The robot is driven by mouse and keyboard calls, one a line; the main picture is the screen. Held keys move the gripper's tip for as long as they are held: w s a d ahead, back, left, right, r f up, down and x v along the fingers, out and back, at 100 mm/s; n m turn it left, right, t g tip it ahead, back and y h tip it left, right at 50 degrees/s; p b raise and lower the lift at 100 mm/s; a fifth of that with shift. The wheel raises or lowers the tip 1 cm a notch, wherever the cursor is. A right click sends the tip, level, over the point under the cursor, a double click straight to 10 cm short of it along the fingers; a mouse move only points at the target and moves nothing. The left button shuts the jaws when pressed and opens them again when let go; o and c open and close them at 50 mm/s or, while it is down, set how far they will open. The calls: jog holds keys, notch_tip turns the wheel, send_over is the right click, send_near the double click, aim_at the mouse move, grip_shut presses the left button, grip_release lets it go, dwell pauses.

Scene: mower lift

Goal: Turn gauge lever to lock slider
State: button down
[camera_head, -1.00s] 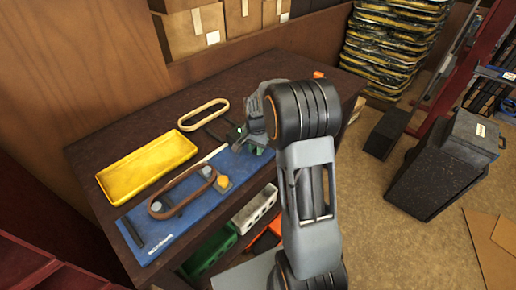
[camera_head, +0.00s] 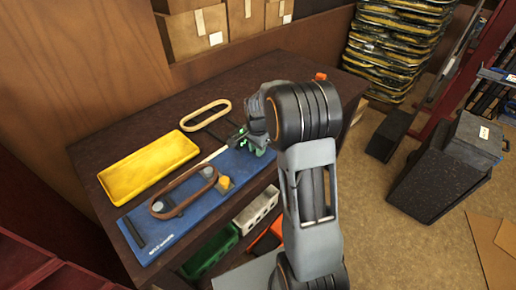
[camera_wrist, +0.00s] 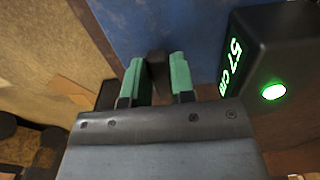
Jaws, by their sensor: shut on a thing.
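The gauge is a blue board (camera_head: 205,200) along the table's front edge, with a brown belt loop (camera_head: 183,193) around its round posts. The slider's dark box (camera_wrist: 275,50) shows a green "57 cm" readout and a lit green lamp in the wrist view. My gripper (camera_head: 259,150) is at the board's right end, partly hidden by my arm in the head view. In the wrist view, the green fingers of my gripper (camera_wrist: 158,78) are on either side of a small dark lever (camera_wrist: 157,66), shut on it. The lever's turn angle cannot be told.
A yellow tray (camera_head: 148,167) and a tan belt loop (camera_head: 205,114) lie behind the board on the dark table (camera_head: 290,75). Cardboard boxes (camera_head: 190,35) stand at the back. Green and white crates sit below the tabletop. A dark machine (camera_head: 450,165) stands on the floor at right.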

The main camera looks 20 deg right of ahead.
jog(key=shift+w+r, duration=0.1)
jog(key=c, duration=1)
grip_release()
jog(key=shift+o, duration=0.2)
notch_tip(320, 180, up, 14)
jog(key=s+a+n+t, duration=0.1)
jog(key=s+a+n, duration=0.2)
jog(key=s, duration=0.3)
jog(key=s+a+f+n+t, duration=0.1)
jog(key=s+a+n, duration=0.1)
jog(key=s+n, duration=0.4)
jog(key=s+a+n+t, duration=0.1)
jog(key=s+a+n, duration=0.2)
jog(key=s+n, duration=0.2)
jog(key=s, duration=0.3)
jog(key=shift+a+f+t, duration=0.3)
jog(key=shift+a+f, duration=0.05)
